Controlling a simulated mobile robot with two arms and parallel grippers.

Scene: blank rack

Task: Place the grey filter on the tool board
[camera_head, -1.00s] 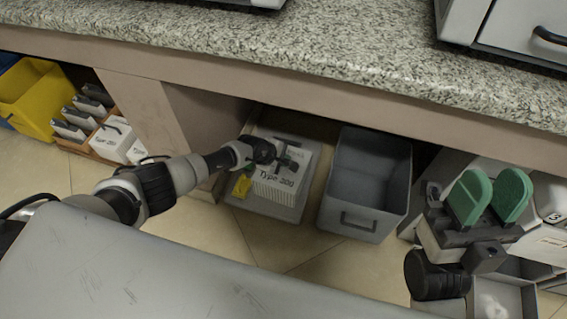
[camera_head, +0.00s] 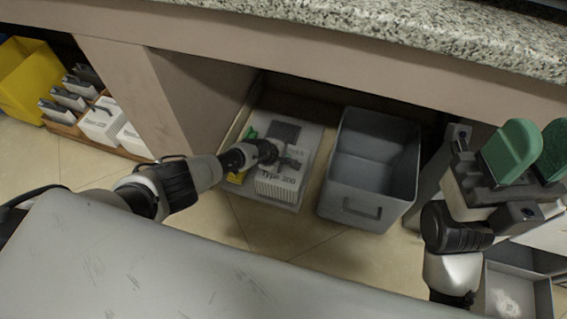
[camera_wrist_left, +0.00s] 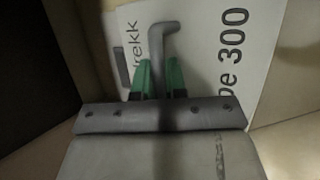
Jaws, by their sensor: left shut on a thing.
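My left gripper (camera_head: 277,160) is low under the bench, over a white box (camera_head: 304,141) with "Type" lettering and a dark square. In the left wrist view its green fingertips (camera_wrist_left: 158,78) are shut on a grey hooked handle (camera_wrist_left: 166,38). I cannot identify the tool board.
A grey open bin (camera_head: 352,205) stands right of the white box. A yellow bin (camera_head: 28,78) and a box of grey-topped items (camera_head: 75,128) are at left. The granite bench (camera_head: 400,35) overhangs, and a panel (camera_head: 185,95) stands left of the box.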

